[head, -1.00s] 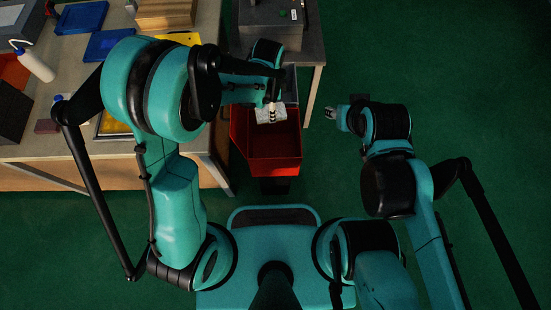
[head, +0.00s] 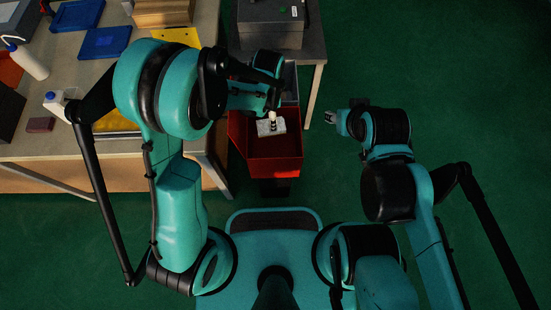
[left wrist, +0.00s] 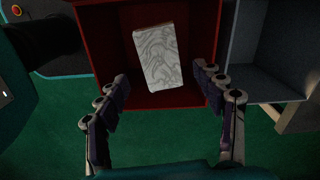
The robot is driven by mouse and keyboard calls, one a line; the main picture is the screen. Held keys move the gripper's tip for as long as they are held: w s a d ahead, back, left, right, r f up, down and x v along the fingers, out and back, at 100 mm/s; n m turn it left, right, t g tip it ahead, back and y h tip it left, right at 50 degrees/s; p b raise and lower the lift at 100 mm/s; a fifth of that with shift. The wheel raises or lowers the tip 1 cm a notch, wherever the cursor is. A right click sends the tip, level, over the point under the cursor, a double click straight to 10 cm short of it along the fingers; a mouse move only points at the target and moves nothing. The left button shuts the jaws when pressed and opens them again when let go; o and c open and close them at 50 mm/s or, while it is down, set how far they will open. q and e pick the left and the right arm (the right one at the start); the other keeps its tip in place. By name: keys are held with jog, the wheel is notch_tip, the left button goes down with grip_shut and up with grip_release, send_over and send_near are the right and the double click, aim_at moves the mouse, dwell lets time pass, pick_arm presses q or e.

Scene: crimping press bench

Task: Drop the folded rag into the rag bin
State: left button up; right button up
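The folded rag (head: 277,128) is pale grey with a marbled pattern. It lies within the outline of the red rag bin (head: 275,165) in the head view; I cannot tell whether it rests on the bottom. In the left wrist view the rag (left wrist: 158,57) shows beyond my left gripper (left wrist: 163,86), inside the walls of the red bin (left wrist: 95,50). The fingers are spread wide, with a gap on both sides of the rag. My left gripper (head: 272,119) is above the bin. My right gripper (head: 329,116) is away to the right, its fingers too small to judge.
A grey bin (left wrist: 260,75) stands beside the red one. The workbench (head: 95,150) at left holds blue trays (head: 105,42), a white bottle (head: 28,62) and a white container (head: 56,101). A dark table (head: 310,45) stands behind. Green floor at right is clear.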

pick_arm(q)
notch_tip(320, 180, up, 12)
dwell(0.7)
dwell(0.4)
